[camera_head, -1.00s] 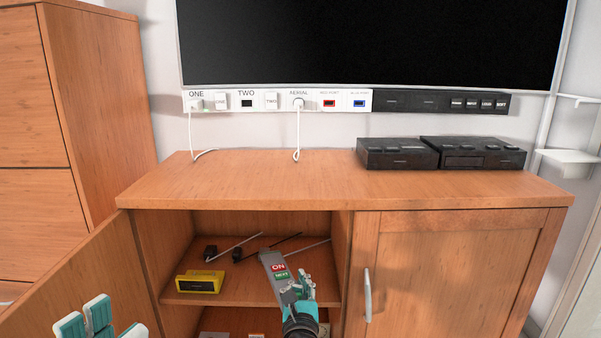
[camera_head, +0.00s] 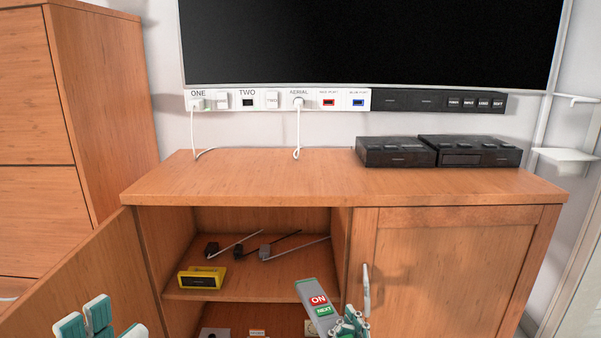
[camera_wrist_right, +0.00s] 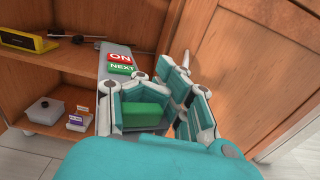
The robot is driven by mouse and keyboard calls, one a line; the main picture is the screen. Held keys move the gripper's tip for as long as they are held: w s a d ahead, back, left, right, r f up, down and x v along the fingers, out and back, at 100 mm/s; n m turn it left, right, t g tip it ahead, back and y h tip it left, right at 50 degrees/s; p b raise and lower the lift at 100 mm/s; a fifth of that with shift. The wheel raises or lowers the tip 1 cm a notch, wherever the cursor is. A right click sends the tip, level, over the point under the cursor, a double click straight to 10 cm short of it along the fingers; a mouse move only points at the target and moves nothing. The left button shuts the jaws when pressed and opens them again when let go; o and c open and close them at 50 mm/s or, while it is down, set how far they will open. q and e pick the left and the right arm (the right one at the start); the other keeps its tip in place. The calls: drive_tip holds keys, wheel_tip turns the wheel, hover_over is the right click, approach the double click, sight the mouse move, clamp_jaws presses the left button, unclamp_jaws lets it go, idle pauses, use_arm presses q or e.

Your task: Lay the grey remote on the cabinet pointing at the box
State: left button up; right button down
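The grey remote (camera_head: 316,298), with a red ON and a green NEXT button, is tilted in front of the cabinet's open compartment, below the top. My right gripper (camera_head: 350,324) is shut on its lower part; the remote also shows in the right wrist view (camera_wrist_right: 118,62), partly hidden by the fingers (camera_wrist_right: 165,105). The cabinet (camera_head: 270,180) has a wide, mostly bare wooden top. Two black boxes stand at its back right, a smaller one (camera_head: 396,152) and a wider one (camera_head: 470,151). My left gripper (camera_head: 108,324) is open and empty at the lower left.
The left cabinet door (camera_head: 85,270) stands open; the right door (camera_head: 450,265) with a metal handle (camera_head: 366,288) is shut. A yellow item (camera_head: 202,278) and several dark-ended rods lie on the shelf. White cables hang to the top's back edge. The top's middle and front are clear.

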drive_tip(key=s+d, duration=0.9)
drive_tip(key=s, duration=0.1)
drive_tip(key=shift+s+d+f, duration=0.15)
drive_tip(key=shift+s+d, duration=0.1)
drive_tip(key=shift+s, duration=0.1)
